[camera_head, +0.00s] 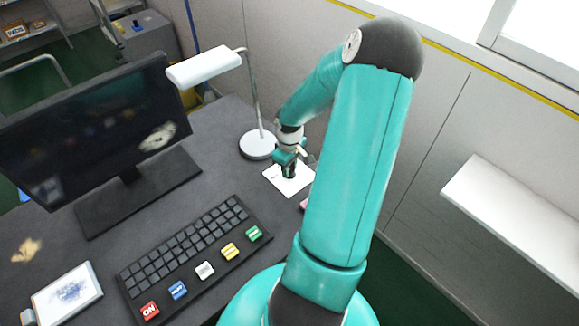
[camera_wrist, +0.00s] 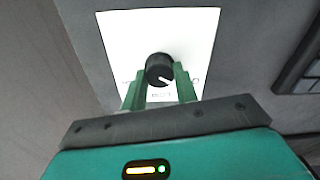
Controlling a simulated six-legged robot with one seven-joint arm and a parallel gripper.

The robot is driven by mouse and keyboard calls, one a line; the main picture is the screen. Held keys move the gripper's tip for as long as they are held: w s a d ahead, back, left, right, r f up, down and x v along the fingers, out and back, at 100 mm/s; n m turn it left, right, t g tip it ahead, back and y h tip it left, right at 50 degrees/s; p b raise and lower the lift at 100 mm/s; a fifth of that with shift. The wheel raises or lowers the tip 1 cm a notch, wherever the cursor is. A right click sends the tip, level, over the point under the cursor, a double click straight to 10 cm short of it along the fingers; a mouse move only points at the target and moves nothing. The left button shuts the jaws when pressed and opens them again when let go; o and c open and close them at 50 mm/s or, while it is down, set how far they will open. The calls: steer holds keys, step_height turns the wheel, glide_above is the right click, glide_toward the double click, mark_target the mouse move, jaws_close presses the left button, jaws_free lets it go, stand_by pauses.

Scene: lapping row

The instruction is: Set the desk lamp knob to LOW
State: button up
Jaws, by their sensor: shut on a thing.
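The desk lamp knob (camera_wrist: 158,66) is round and black with a white pointer line. It sits on a white plate (camera_wrist: 118,38) in the wrist view. The pointer aims toward the lower right of that picture. Small print shows left, below and right of the knob, partly behind the fingers and too blurred to read. My gripper (camera_wrist: 163,73) has its two green fingers on either side of the knob, shut on it. In the head view my gripper (camera_head: 289,158) is over the white plate (camera_head: 295,186). The desk lamp (camera_head: 204,65) stands beside it with its round base (camera_head: 256,146).
A monitor (camera_head: 95,130) stands at the left of the dark desk. A keyboard (camera_head: 185,250) with several coloured blocks along its edge lies in front. A framed picture (camera_head: 68,293) lies at the lower left. A wall with a white ledge (camera_head: 515,220) is at the right.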

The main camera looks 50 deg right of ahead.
mark_target(290, 168)
steer(key=shift+m, duration=0.4)
steer(key=m, duration=0.5)
steer(key=shift+m, duration=0.3)
steer(key=m, duration=0.5)
steer(key=shift+d, duration=0.1)
steer(key=shift+m, duration=0.3)
steer(key=o, duration=1)
steer(key=shift+c, duration=0.2)
step_height(290, 168, up, 14)
